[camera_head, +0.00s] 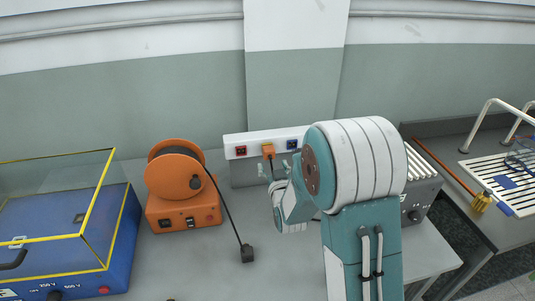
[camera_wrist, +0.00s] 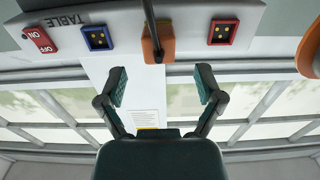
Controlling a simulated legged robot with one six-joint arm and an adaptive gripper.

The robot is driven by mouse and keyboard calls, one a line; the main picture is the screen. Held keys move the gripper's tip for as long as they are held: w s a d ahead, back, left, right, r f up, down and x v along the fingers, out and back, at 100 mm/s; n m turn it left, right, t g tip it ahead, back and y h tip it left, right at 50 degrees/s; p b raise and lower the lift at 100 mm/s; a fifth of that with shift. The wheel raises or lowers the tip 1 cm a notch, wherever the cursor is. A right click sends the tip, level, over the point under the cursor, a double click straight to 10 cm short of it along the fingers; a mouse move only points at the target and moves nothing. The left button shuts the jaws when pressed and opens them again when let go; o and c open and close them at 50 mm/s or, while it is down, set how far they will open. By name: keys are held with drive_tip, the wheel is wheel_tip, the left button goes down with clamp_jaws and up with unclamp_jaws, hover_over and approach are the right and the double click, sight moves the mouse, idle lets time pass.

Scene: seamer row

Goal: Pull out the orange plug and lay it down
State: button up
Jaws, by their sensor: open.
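The orange plug (camera_head: 268,150) sits in the white socket strip (camera_head: 237,139) on the wall, between a red socket (camera_head: 241,150) and a blue socket (camera_head: 292,144). In the wrist view the plug (camera_wrist: 158,46) shows at the top middle, with a dark cord leading off the top edge. My gripper (camera_head: 274,169) is open and empty, just in front of and slightly below the plug in the head view. In the wrist view its two fingers (camera_wrist: 162,85) stand apart on either side of the plug's line, short of it and not touching it.
An orange cable reel (camera_head: 173,179) stands left on the grey bench, its black plug (camera_head: 247,253) lying on the bench. A blue case with a yellow-edged clear cover (camera_head: 70,240) is far left. A grey device (camera_head: 420,190) stands right, partly behind my arm.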

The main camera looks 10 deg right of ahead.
sight(270, 156)
drive_tip(key=shift+w, duration=3.4)
clamp_jaws()
drive_tip(key=shift+s, duration=0.15)
drive_tip(key=shift+s, duration=2.85)
